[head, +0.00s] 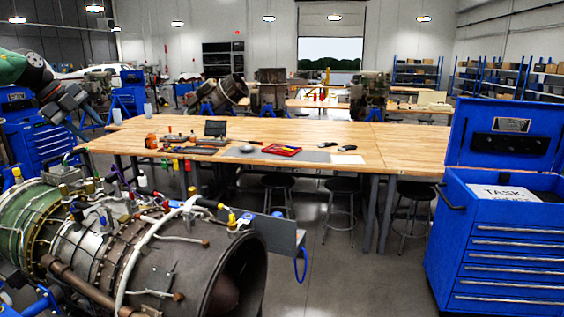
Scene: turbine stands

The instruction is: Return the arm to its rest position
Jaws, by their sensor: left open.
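My left arm comes in at the upper left, with a green link and dark joints. My left gripper (76,108) is raised at the left edge, in front of a blue tool cabinet (44,139). It is open, and I see nothing held in it. It is above and apart from the turbine engine (150,235), which fills the lower left with pipes, coloured caps and a dark exhaust opening. My right gripper is not in view.
A long wooden workbench (320,130) carries hand tools, a red tray (281,150) and a laptop. Stools (343,187) stand under it. A blue tool chest (510,240) with an open lid stands at the right. Grey floor is clear between engine and chest.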

